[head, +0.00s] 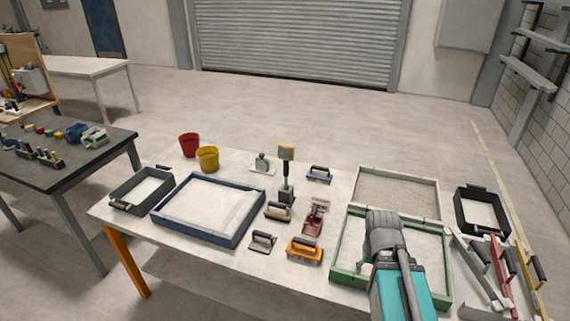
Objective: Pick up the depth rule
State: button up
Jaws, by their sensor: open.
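No piece is plainly marked as the depth rule. Long straight bars with dark handles lie at the right end of the table: a grey bar (477,268), a red bar (502,265) and a yellow bar (529,265). An upright tool with a yellow head (286,153) stands mid-table. I cannot tell which of these is the rule. My gripper (383,228), dark grey at the end of my teal arm, is over the green-framed sand tray, left of the bars and apart from them. It is open. Its fingertips are hidden and nothing shows held.
A blue-framed sandbed (238,226), a grey bin (118,204) and red (188,146) and yellow (207,158) buckets fill the left. Trowels and floats, one orange (304,251), lie mid-table. The green tray (340,268) and a black bin (470,229) flank my arm.

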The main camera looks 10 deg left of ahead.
aim_at(286, 152)
jog(key=k, duration=1.35)
jog(key=u, duration=0.5)
jog(key=i, duration=0.85)
jog(key=u, duration=0.6)
jog(key=i, duration=1)
jog(key=z, duration=0.4)
